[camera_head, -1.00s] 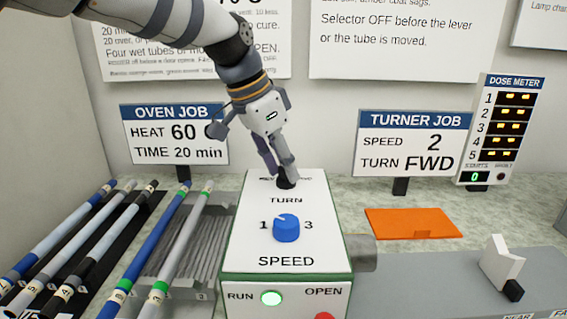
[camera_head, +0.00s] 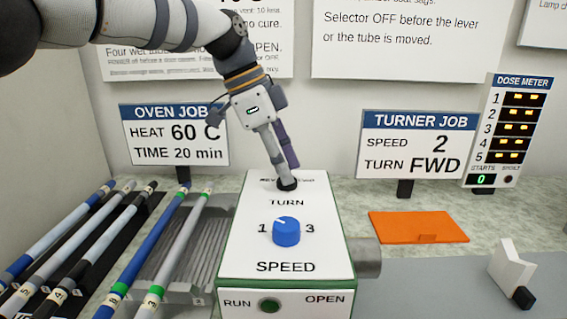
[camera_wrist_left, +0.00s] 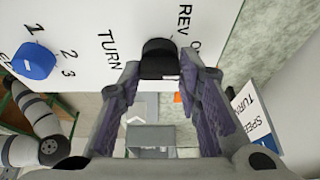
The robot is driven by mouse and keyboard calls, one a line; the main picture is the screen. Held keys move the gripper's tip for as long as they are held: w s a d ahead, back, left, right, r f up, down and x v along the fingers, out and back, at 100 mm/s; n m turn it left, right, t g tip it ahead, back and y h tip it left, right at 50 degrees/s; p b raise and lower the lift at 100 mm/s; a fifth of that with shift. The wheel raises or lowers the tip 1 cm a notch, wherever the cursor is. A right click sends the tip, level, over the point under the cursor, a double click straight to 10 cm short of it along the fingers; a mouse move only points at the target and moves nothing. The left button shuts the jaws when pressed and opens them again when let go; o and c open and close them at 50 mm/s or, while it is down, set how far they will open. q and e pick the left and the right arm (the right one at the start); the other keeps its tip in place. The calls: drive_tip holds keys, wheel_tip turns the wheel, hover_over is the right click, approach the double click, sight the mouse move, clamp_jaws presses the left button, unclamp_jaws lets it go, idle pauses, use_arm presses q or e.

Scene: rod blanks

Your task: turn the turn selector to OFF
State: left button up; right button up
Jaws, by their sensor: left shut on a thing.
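The turn selector is a black knob (camera_wrist_left: 159,60) at the far end of the white-topped control box (camera_head: 320,205), above the word TURN. It also shows in the head view (camera_head: 287,184), partly covered by the fingers. My left gripper (camera_head: 285,176) reaches down to it from above and is shut on it, one finger on each side in the wrist view (camera_wrist_left: 160,75). REV and the start of another word show beside the knob in the wrist view; the knob's pointer cannot be read. My right gripper is not in view.
The blue speed knob (camera_head: 286,231) sits nearer me on the box. The RUN lamp (camera_head: 269,305) is dark. The turner job sign (camera_head: 417,142) reads speed 2, TURN FWD. Several rods lie left on racks; an orange plate (camera_head: 417,226) and a white lever (camera_head: 511,262) are right.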

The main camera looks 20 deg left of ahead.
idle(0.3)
use_arm(q)
drive_tip(key=o, duration=1.1)
drive_tip(key=shift+o, duration=0.2)
drive_tip(key=v, duration=1.2)
drive_tip(key=shift+a, duration=0.1)
